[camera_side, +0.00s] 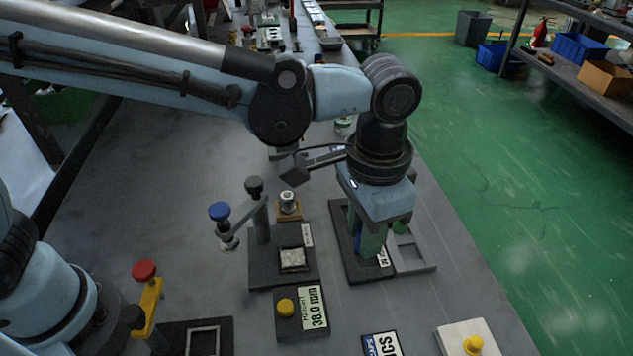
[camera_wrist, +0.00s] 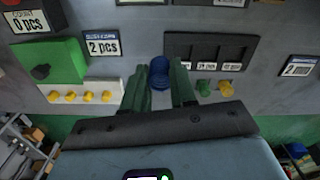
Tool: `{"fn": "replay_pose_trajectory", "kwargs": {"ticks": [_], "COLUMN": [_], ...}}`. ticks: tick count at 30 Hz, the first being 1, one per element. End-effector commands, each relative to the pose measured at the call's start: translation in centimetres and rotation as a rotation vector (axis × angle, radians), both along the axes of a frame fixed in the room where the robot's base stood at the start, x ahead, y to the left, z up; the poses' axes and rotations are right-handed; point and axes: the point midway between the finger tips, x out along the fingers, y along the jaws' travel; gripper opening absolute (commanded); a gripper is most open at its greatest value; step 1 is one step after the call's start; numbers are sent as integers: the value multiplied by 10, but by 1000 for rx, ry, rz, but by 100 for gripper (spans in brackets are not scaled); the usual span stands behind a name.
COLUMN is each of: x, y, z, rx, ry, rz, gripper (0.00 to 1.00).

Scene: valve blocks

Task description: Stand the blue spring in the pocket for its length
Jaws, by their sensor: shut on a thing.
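My gripper (camera_side: 368,240) has green fingers pointing down, and they are shut on the blue spring (camera_side: 358,244). In the wrist view my gripper (camera_wrist: 160,90) shows a finger on each side of the blue spring (camera_wrist: 158,74), whose dark blue end shows between the fingertips. The black pocket block (camera_wrist: 168,48) has several dark pockets with small white labels along one edge; the spring shows beside its left end there. In the side view the block (camera_side: 338,213) is partly hidden behind my gripper. I cannot tell whether the spring touches it.
A black fixture with a blue-knobbed arm (camera_side: 219,211) stands left of my gripper. A grey frame (camera_side: 418,267) lies close on the right. A yellow-knobbed gauge block (camera_side: 301,316) reads 38.0 mm. In the wrist view, a green box (camera_wrist: 48,62) and several yellow knobs are at left.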

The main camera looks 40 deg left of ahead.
Motion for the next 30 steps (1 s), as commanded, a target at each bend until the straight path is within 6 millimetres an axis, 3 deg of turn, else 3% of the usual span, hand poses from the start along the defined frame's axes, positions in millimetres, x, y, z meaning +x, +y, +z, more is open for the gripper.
{"fn": "replay_pose_trajectory", "kwargs": {"ticks": [9, 15, 20, 30], "x": [60, 85, 91, 91], "y": [33, 47, 51, 51], "z": [-40, -58, -65, -102], "rx": [0, 0, 0, 0], "ry": [0, 0, 0, 0], "rz": [7, 4, 2, 2], "gripper": [0, 0, 0, 0]}}
